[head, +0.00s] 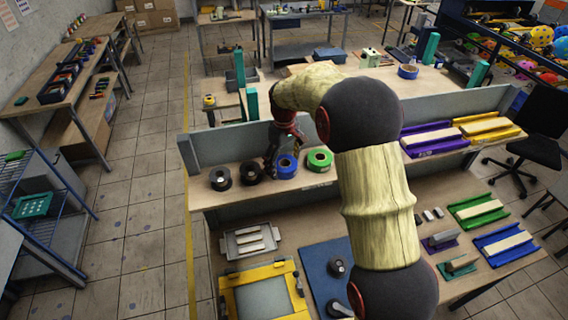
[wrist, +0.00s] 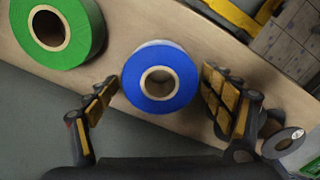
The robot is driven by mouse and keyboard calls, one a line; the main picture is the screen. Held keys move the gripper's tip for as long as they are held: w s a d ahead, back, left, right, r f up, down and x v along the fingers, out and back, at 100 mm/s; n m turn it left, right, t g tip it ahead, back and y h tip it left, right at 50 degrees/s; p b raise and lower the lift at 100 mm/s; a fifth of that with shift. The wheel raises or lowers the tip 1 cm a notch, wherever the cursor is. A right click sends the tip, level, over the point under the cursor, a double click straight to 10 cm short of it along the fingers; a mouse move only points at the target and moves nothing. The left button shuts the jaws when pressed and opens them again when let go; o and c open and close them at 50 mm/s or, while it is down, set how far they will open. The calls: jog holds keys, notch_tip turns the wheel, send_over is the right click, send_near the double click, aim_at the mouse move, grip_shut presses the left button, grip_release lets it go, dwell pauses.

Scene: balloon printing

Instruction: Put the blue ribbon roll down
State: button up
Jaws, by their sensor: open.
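The blue ribbon roll (head: 286,166) stands on the wooden shelf between a black roll and a green roll in the head view. In the wrist view the blue ribbon roll (wrist: 161,95) lies between the two yellow-padded fingers of my gripper (wrist: 160,103).
A green roll (head: 319,160) sits close beside the blue one; it also shows in the wrist view (wrist: 66,30). Two black rolls (head: 220,179) (head: 250,172) sit to the left on the shelf (head: 206,197). A low grey panel (head: 225,146) runs along the shelf's back.

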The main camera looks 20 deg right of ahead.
notch_tip(320, 180, up, 12)
jog(key=b, duration=0.2)
jog(key=s+r+m+t, duration=0.1)
jog(key=s+r, duration=0.5)
jog(key=s, duration=0.1)
jog(key=s+r+m+t, duration=0.1)
jog(key=s+r+m, duration=0.1)
jog(key=s, duration=0.8)
jog(key=s+r+m+t, duration=0.1)
jog(key=s+r+t, duration=0.1)
jog(key=s, duration=0.7)
jog(key=s+f+m+t, duration=0.1)
jog(key=s+f, duration=0.4)
jog(key=s, duration=0.6)
jog(key=shift+s+m+t, duration=0.15)
jog(key=shift+m+t, duration=0.15)
jog(key=shift+m, duration=0.2)
